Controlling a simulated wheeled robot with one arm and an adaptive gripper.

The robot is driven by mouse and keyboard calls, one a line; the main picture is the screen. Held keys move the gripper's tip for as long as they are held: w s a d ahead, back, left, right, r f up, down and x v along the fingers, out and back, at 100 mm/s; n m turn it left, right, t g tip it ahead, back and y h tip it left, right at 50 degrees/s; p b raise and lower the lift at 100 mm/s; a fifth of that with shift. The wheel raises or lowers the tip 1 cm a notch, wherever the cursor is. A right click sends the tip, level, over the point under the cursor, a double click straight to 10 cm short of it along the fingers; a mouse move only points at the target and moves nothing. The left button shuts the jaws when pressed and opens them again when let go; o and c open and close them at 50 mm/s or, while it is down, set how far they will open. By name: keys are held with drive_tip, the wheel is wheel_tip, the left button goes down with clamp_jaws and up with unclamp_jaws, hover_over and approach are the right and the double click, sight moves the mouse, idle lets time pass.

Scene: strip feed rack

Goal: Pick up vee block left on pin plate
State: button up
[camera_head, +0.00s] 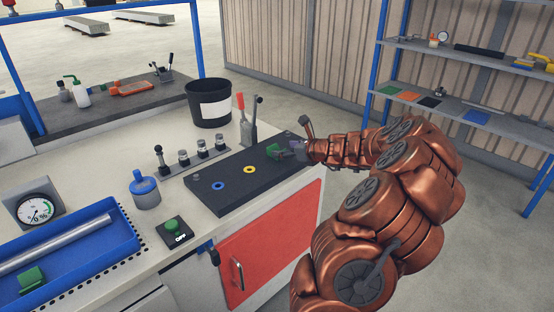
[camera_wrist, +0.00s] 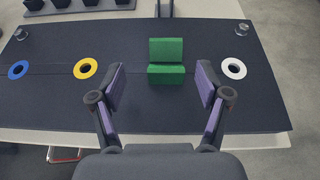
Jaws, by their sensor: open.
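The vee block (camera_wrist: 166,60) is green and sits on the dark pin plate (camera_wrist: 60,105), between the yellow ring and the white ring in the wrist view. In the head view the green block (camera_head: 274,151) shows near the plate's right end, partly hidden by my gripper. My gripper (camera_wrist: 159,87) is open, with its purple-padded fingers to the left and right of the block's near side. The block appears just ahead of the fingertips, and I see no contact. The pin plate also shows in the head view (camera_head: 215,200). Another green block (camera_head: 31,279) lies in the blue tray.
A toggle clamp with a red handle (camera_head: 241,106) and a row of knobs stand behind the plate. A black bin (camera_head: 208,103) is farther back.

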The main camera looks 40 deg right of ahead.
sight(273, 147)
drive_tip(key=shift+s+d+f, duration=0.1)
drive_tip(key=shift+d+f, duration=0.2)
drive_tip(key=shift+d, duration=0.2)
drive_tip(key=shift+w+f+m, duration=0.15)
drive_tip(key=shift+w+m, duration=0.1)
drive_tip(key=shift+m, duration=0.05)
drive_tip(key=shift+r+b+x, duration=0.15)
drive_tip(key=shift+b+x, duration=0.1)
drive_tip(key=shift+x, duration=1.5)
drive_tip(key=shift+r+b+x, duration=0.15)
drive_tip(key=shift+b+x, duration=0.1)
drive_tip(key=shift+x, duration=1.5)
drive_tip(key=shift+w+a, duration=0.1)
drive_tip(key=c, duration=1.4)
drive_tip(key=shift+o, duration=0.2)
drive_tip(key=shift+r, duration=0.15)
